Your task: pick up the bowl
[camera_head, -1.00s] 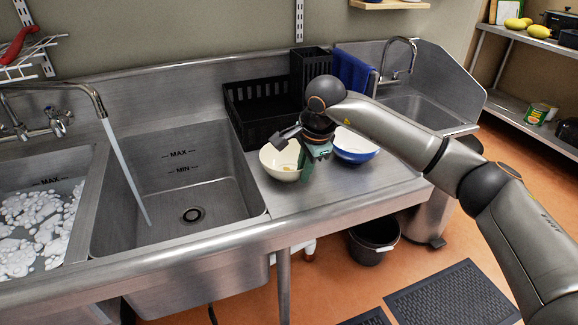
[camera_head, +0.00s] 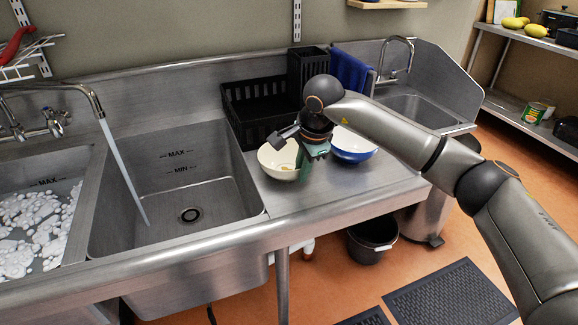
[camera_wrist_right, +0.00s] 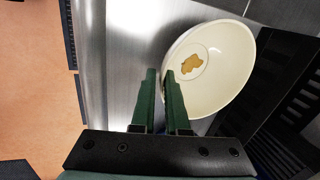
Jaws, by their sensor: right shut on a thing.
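A cream bowl (camera_head: 279,160) with a brownish food stain inside stands on the steel counter, right of the middle basin. In the right wrist view the bowl (camera_wrist_right: 218,82) shows from above with the stain near its centre. My right gripper (camera_head: 308,172) is at the bowl's right side. In the right wrist view its green fingers (camera_wrist_right: 162,82) are shut on the bowl's rim, one finger inside and one outside. My left gripper is not in view.
A blue-and-white bowl (camera_head: 353,148) stands just right of my right gripper. A black crate (camera_head: 258,112) is behind the bowls. The middle basin (camera_head: 180,190) is empty, and water runs from a tap (camera_head: 100,105) into it. A foamy basin (camera_head: 40,225) is at far left.

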